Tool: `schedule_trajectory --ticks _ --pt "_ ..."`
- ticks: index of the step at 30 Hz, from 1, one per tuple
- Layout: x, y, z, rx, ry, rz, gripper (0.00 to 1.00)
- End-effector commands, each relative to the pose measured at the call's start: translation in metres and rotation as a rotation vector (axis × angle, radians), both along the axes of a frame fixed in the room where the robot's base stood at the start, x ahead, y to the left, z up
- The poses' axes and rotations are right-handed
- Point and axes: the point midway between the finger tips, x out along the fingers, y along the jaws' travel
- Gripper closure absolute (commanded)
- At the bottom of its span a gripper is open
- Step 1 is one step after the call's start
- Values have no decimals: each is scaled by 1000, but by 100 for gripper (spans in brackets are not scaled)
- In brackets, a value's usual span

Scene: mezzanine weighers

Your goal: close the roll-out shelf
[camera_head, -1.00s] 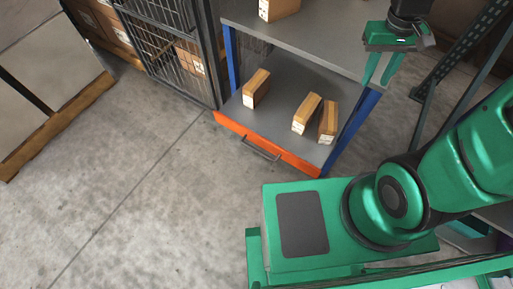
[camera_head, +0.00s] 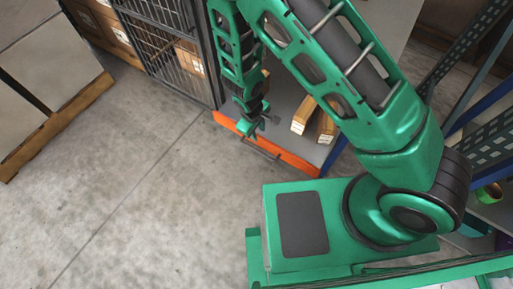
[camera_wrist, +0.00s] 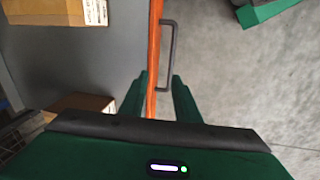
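The roll-out shelf is a grey deck (camera_head: 283,110) with an orange front (camera_head: 291,158) and a dark bar handle (camera_head: 262,150). It sits low in the rack, its front a little out past the blue posts. My gripper (camera_head: 250,128) is over the left part of the orange front, near the handle. In the wrist view, my gripper (camera_wrist: 159,92) is open, its green fingers on either side of the orange front's edge (camera_wrist: 154,60). The handle (camera_wrist: 171,55) is just ahead of the fingers. I cannot tell whether the fingers touch the front. My arm hides much of the shelf.
Boxes (camera_head: 304,115) lie on the shelf deck. A wire-mesh cage (camera_head: 168,45) stands left of the rack, and a pallet (camera_head: 55,125) lies further left. Dark perforated uprights (camera_head: 470,55) stand at the right. The concrete floor (camera_head: 130,180) before the shelf is clear.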

Motion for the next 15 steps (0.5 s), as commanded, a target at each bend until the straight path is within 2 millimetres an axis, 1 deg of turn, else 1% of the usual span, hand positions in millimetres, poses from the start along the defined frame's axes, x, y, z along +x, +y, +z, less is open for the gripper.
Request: schedule_trajectory --ticks 1,3,6,11,15 --pt "-7 7 -12 -3 2 30 71" --pt "-12 13 -23 -4 1 55 71" --pt "-16 17 -32 -3 0 76 71" --pt "-16 18 -43 -3 0 82 71" --pt "-14 15 -61 -5 1 82 71"
